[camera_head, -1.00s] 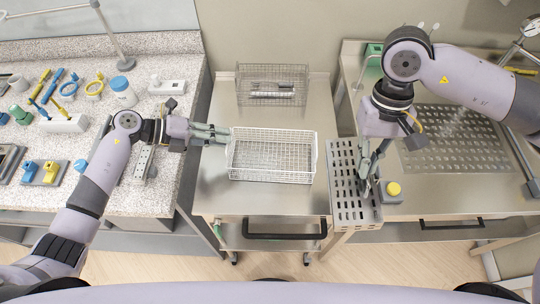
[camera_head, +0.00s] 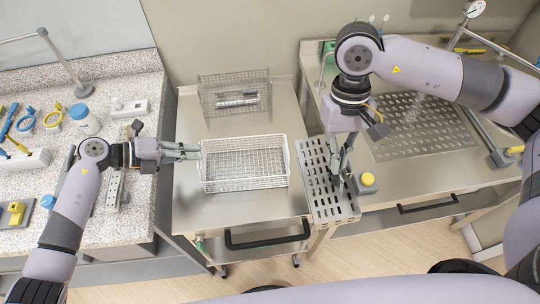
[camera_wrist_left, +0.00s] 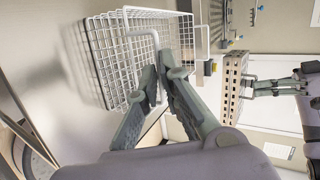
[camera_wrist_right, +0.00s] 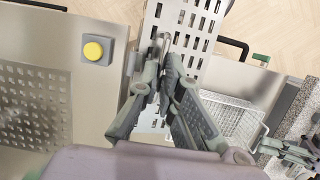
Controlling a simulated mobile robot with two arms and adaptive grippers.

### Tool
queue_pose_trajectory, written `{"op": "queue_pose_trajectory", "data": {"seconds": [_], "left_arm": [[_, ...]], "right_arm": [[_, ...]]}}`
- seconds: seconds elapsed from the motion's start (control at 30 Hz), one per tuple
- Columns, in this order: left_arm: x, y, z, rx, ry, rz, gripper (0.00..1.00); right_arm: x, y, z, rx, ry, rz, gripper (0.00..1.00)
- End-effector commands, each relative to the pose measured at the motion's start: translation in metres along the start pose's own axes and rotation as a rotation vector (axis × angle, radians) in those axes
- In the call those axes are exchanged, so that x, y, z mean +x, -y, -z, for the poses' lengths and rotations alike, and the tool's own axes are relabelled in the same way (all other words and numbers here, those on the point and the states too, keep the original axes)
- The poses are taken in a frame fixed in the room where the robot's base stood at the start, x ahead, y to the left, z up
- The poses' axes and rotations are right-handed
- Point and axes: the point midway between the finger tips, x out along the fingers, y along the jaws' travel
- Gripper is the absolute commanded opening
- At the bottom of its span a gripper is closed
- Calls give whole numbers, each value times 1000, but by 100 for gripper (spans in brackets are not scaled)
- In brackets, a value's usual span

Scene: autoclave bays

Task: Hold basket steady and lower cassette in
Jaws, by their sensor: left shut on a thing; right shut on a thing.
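The white wire basket (camera_head: 245,178) stands on the steel trolley and looks empty. My left gripper (camera_head: 198,151) is shut on its left rim; the left wrist view shows the fingers (camera_wrist_left: 160,82) on a wire loop at the basket's side (camera_wrist_left: 122,60). The cassette, a grey slotted metal box (camera_head: 322,180), is right of the basket, apart from it, over the gap between trolley and right bench. My right gripper (camera_head: 341,172) is shut on the cassette's handle, also seen in the right wrist view (camera_wrist_right: 163,62). Whether the cassette's underside touches anything is hidden.
A darker wire basket (camera_head: 234,95) stands at the trolley's back. A grey block with a yellow button (camera_head: 367,180) is close to the cassette's right on the bench (camera_head: 440,175). The trolley's black handle (camera_head: 267,237) is at the front. A speckled counter (camera_head: 95,190) holds small items.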

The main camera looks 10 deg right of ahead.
Motion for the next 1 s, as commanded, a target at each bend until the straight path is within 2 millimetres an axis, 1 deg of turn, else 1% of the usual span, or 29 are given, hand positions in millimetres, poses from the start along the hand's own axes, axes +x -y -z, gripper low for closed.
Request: {"op": "queue_pose_trajectory", "data": {"seconds": [0.17, 0.27, 0.37, 0.47, 0.67, 1.0], "left_arm": [[0, -3, 1, -5, -1, -5, 0], [0, -3, 1, -5, -2, -6, 0], [0, -3, 1, -6, -2, -6, 0], [0, -4, 1, -6, -2, -6, 0], [0, -4, 1, -6, -3, -7, 0], [1, -5, 2, -7, -4, -8, 0]], "right_arm": [[0, 1, 1, 10, -1, 5, 0], [0, 6, 5, 48, -1, 20, 0], [1, 14, 13, 124, -1, 47, 0], [1, 26, 23, 232, -1, 88, 0], [1, 59, 48, 517, -13, 193, 0], [-5, 132, 90, 1112, -69, 400, 0]]}}
